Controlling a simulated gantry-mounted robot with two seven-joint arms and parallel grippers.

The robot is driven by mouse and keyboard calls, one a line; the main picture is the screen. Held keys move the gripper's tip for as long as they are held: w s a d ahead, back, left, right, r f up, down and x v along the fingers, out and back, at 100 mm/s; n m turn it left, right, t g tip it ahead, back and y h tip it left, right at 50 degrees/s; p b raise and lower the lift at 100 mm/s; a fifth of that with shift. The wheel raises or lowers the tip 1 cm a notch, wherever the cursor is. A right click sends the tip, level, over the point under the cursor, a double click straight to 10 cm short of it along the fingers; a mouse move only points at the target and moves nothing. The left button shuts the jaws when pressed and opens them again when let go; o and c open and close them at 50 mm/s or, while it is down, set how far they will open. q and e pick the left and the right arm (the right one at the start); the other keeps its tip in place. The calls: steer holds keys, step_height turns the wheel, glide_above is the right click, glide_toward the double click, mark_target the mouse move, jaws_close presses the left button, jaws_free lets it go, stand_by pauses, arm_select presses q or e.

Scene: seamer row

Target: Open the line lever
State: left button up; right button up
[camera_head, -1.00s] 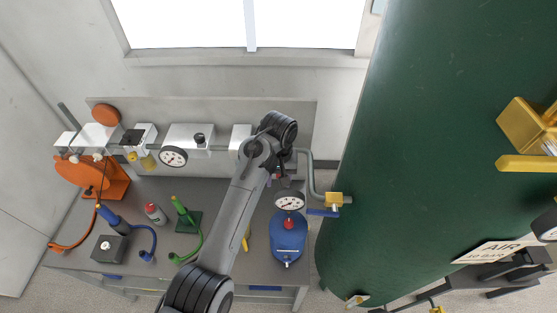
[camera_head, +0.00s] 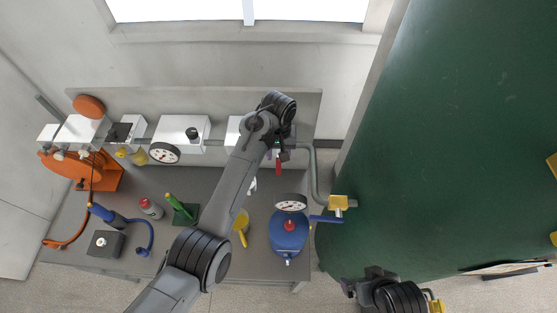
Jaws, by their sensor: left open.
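A yellow valve (camera_head: 338,202) joins the grey pipe to the big green tank. Its blue lever (camera_head: 325,219) sticks out to the left, roughly level in the picture. A small red handle (camera_head: 278,167) hangs near the pipe's upper end, just below my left gripper (camera_head: 282,153). The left gripper is open; whether its fingers touch the red handle cannot be told. It is above and to the left of the blue lever. My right gripper (camera_head: 356,287) shows small and dark at the bottom, below the valve, and its jaws are unclear.
The green tank (camera_head: 455,130) fills the right side. The grey pipe (camera_head: 314,175) runs down to the valve. On the bench stand a blue vessel (camera_head: 288,236) with a gauge (camera_head: 291,202), a yellow object (camera_head: 241,226) and a red bottle (camera_head: 151,208). Bare bench lies between them.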

mark_target(278, 159)
arm_select(q)
steer(key=shift+f, duration=3)
jaws_close()
